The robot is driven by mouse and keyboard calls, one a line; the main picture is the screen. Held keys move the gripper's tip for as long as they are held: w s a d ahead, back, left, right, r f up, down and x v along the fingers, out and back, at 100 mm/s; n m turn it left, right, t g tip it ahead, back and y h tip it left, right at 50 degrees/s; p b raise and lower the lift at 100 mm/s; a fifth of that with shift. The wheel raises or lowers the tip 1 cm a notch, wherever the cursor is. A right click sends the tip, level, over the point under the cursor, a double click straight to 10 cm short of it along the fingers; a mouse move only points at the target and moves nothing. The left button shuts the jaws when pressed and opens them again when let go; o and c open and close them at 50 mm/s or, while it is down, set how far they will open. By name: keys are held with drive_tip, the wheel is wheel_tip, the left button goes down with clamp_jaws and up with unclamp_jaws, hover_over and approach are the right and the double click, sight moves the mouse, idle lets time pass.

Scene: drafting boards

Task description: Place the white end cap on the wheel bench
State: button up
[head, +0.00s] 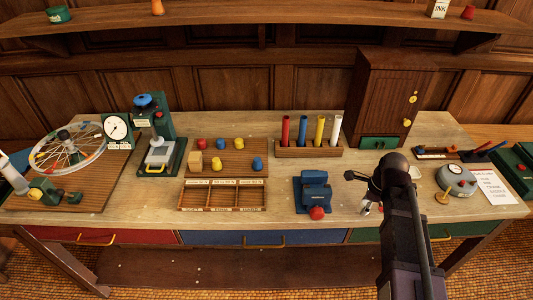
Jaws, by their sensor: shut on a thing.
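My gripper (362,193) is over the right part of the long table, to the right of the blue vise-like device. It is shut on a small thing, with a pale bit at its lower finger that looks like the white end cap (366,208). The gripper hides most of it. The wheel bench (95,190) is a brown board at the far left, with a spoked wheel (68,148) mounted on it and a green clamp-like part (42,190) at its front. My gripper is far from it.
Between them stand a green press with a dial (155,150), a board of coloured pieces (233,152), a divided tray (222,208) and the blue device (314,190). Behind are a rack of coloured tubes (310,150) and a wooden cabinet (385,90). A round gauge (457,180) is at right.

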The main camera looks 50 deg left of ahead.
drive_tip(key=shift+w, duration=0.1)
idle(0.4)
drive_tip(key=w+a, duration=0.1)
drive_tip(key=w, duration=0.3)
drive_tip(key=w+a+f+b, duration=0.1)
drive_tip(key=w+a, duration=0.1)
drive_tip(key=w, duration=0.3)
drive_tip(key=w+a, duration=0.1)
drive_tip(key=w, duration=0.3)
drive_tip(key=shift+w+a+f, duration=0.2)
drive_tip(key=shift+w+a, duration=0.1)
drive_tip(key=shift+a, duration=0.05)
drive_tip(key=shift+w+a, duration=0.15)
drive_tip(key=shift+w, duration=0.1)
drive_tip(key=shift+w+a+f+b, duration=0.1)
drive_tip(key=shift+w+f+b, duration=0.1)
drive_tip(key=shift+f+b, duration=0.3)
drive_tip(key=shift+w+f+b, duration=0.15)
drive_tip(key=shift+f+b, duration=0.25)
drive_tip(key=shift+b, duration=0.2)
drive_tip(key=shift+f+b, duration=0.9)
drive_tip(key=shift+f, duration=0.05)
drive_tip(key=shift+f, duration=0.15)
drive_tip(key=o, duration=1.2)
